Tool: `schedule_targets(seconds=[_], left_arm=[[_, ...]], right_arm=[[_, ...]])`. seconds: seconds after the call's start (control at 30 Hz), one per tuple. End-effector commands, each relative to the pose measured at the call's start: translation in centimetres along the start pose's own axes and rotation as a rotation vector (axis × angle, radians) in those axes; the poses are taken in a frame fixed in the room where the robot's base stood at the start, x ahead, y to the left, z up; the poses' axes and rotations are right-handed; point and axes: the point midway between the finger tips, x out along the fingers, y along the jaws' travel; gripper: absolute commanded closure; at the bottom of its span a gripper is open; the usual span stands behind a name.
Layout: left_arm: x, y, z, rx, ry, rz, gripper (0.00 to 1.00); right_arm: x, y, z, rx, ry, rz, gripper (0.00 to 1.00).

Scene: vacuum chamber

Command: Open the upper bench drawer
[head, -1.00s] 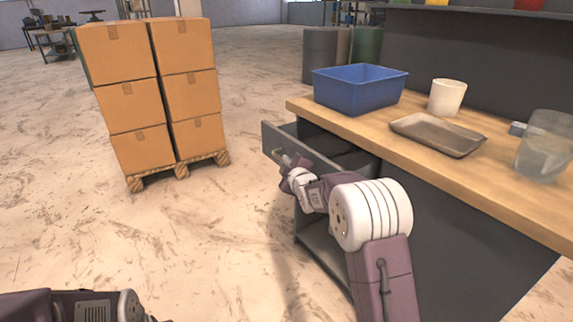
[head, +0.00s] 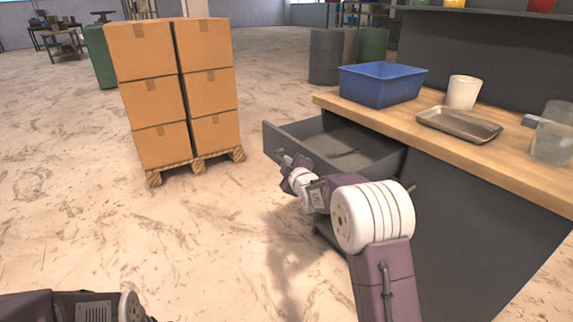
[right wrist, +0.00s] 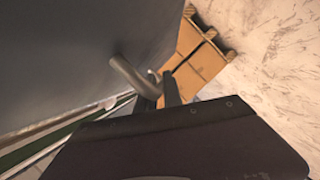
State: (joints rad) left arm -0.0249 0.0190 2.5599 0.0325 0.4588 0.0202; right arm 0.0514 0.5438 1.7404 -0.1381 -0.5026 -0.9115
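The upper bench drawer (head: 350,157) is grey and stands well open from the bench, its empty-looking interior showing in the head view. Its front faces left, towards the open floor. My right gripper (head: 283,157) is at the drawer's front. In the right wrist view, the curved metal drawer handle (right wrist: 128,76) lies at the dark fingers of my right gripper (right wrist: 158,92), which appear closed around its bar. The contact is partly hidden. Part of my left arm shows at the bottom left of the head view, but its gripper is out of view.
The wooden bench top (head: 500,160) holds a blue bin (head: 382,86), a white cup (head: 463,92), a metal tray (head: 458,124) and clear containers (head: 552,142). Stacked cartons (head: 175,85) stand on a pallet (head: 195,168) at left. The floor between pallet and drawer is clear.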

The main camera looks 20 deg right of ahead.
Motion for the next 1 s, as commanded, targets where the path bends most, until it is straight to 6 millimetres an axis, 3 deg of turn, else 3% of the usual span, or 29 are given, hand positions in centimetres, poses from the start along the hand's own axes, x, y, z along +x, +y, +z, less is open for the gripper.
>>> schedule_targets(seconds=[0.03,0.1,0.47,0.8,1.0], left_arm=[[0.0,0.0,0.0,0.0,0.0,0.0,0.64],[0.0,0.0,0.0,0.0,0.0,0.0,0.64],[-0.1,0.0,0.0,0.0,0.0,0.0,0.64],[-1.8,0.0,-0.2,0.0,0.0,0.0,0.64],[-2.2,0.0,-0.2,0.0,0.0,0.0,0.64]], right_arm=[[0.0,-0.1,0.1,0.001,-0.001,-0.002,0.84],[0.0,-0.1,0.1,0.001,-0.001,-0.001,0.68],[-0.3,0.0,0.0,0.001,0.0,-0.001,0.68],[-6.2,0.3,-0.1,0.001,-0.001,0.0,0.68],[-8.7,0.1,0.0,0.001,-0.001,0.0,0.68]])
